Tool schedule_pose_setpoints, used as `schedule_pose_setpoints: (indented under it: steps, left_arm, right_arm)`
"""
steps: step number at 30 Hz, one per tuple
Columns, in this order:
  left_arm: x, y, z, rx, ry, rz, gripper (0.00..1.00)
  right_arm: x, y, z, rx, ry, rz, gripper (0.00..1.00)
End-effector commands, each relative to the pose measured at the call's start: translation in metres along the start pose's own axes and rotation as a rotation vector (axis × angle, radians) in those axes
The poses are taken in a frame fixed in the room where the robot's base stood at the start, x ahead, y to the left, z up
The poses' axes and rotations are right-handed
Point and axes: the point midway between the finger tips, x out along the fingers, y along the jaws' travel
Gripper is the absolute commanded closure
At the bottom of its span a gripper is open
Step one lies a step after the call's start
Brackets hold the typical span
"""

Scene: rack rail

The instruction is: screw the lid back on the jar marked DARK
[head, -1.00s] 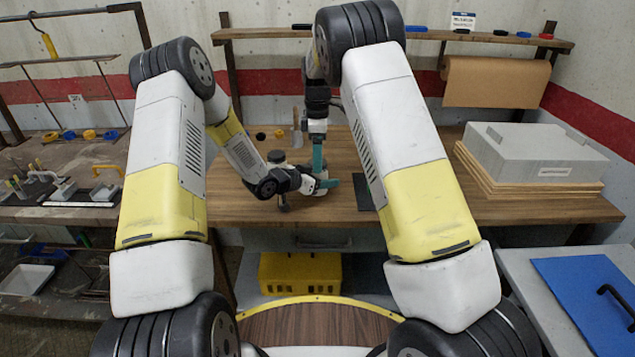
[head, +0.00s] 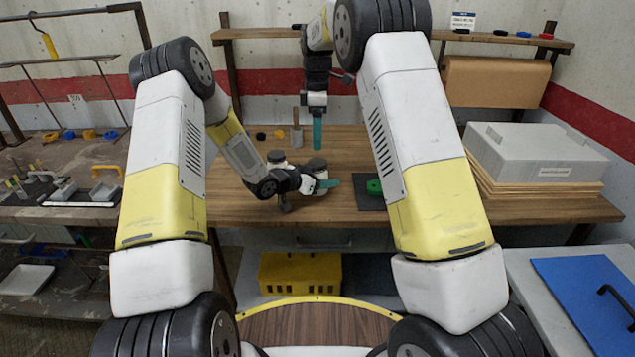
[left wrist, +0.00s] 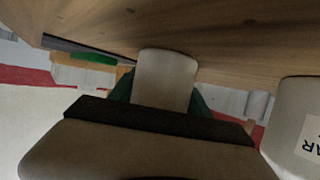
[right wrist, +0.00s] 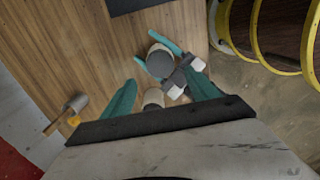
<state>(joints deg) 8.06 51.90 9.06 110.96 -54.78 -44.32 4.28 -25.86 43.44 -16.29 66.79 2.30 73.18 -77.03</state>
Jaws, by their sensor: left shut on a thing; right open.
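My left gripper (head: 325,185) is shut on a pale jar (left wrist: 167,78) standing on the wooden bench. A dark round lid (head: 316,166) sits on top of this jar; its dark top also shows in the right wrist view (right wrist: 160,64). Whether it is screwed tight cannot be told. A second pale jar (head: 277,162) with a dark top stands just left of it. A jar at the right edge of the left wrist view (left wrist: 295,115) has a cut-off label with "AR" legible. My right gripper (head: 317,133) is open and empty, above and behind the held jar.
A dark mat (head: 366,200) with a green object (head: 374,187) lies right of the jars. A brush (head: 297,136) and small dark and yellow items stand at the back. A grey box (head: 530,150) on boards occupies the bench's right end.

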Motion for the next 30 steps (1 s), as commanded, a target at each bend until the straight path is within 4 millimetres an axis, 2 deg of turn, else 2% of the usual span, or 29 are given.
schedule_pose_setpoints:
  steps: [5, 8, 21, 30]
  left_arm:
    - [0.0, 0.0, -0.001, 0.0, 0.001, 0.0, 1.0]
    - [0.0, 0.0, -0.001, 0.0, 0.001, 0.0, 1.0]
    - [0.0, 0.0, -0.001, 0.0, 0.001, 0.0, 1.0]
    - [0.0, 0.0, -0.001, 0.0, 0.001, 0.0, 1.0]
  right_arm:
    - [0.002, 0.0, 0.0, 0.0, 0.0, 0.0, 0.31]
    - [0.009, -0.001, 0.0, 0.0, 0.0, -0.002, 0.31]
    - [0.071, 0.0, 0.0, -0.001, -0.001, -0.001, 0.31]
    - [0.081, 0.0, 0.0, -0.001, 0.0, 0.001, 0.31]
